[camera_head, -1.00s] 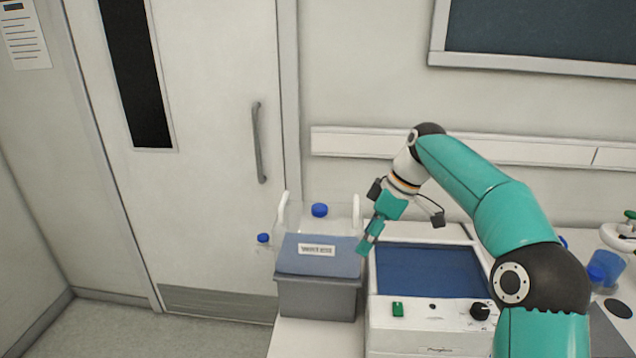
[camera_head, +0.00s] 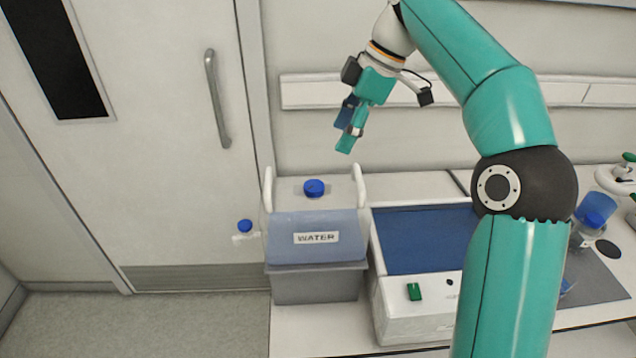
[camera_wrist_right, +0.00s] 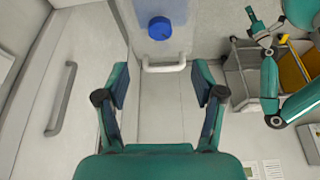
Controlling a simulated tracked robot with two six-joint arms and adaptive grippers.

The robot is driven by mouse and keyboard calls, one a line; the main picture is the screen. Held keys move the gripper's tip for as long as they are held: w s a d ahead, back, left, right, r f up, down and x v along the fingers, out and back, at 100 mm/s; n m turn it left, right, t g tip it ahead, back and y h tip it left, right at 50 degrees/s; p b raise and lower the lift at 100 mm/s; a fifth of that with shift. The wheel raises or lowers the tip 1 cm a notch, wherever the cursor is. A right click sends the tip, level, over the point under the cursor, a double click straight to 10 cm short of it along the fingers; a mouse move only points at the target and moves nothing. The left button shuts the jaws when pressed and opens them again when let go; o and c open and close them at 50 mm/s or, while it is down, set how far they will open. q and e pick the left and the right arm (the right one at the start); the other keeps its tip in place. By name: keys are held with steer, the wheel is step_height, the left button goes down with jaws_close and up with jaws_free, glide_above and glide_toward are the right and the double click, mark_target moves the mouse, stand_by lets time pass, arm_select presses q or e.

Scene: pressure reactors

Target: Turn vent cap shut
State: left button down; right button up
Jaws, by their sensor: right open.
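The vent cap (camera_head: 314,188) is a blue round cap on top of the clear water container (camera_head: 350,222), which carries a WATER label. The cap also shows from above in the right wrist view (camera_wrist_right: 159,28). My right gripper (camera_head: 347,141) is above and a little to the right of the cap, apart from it, pointing down. In the right wrist view its two fingers (camera_wrist_right: 162,92) are spread with nothing between them; the cap lies beyond the fingertips. A small teal gripper shape shows at the upper right there, perhaps my left one; its jaws are unclear.
The container stands on a grey box (camera_head: 315,285) and has white upright handles (camera_head: 360,185). A blue-capped side outlet (camera_head: 245,226) sticks out left. A device with a blue top (camera_head: 420,240) stands close on the right. A door (camera_head: 170,160) is at left.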

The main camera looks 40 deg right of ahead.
mark_target(316, 185)
steer(key=b+x, duration=0.1)
steer(key=x, duration=1.1)
steer(key=shift+f+b, duration=0.25)
steer(key=shift+b, duration=0.1)
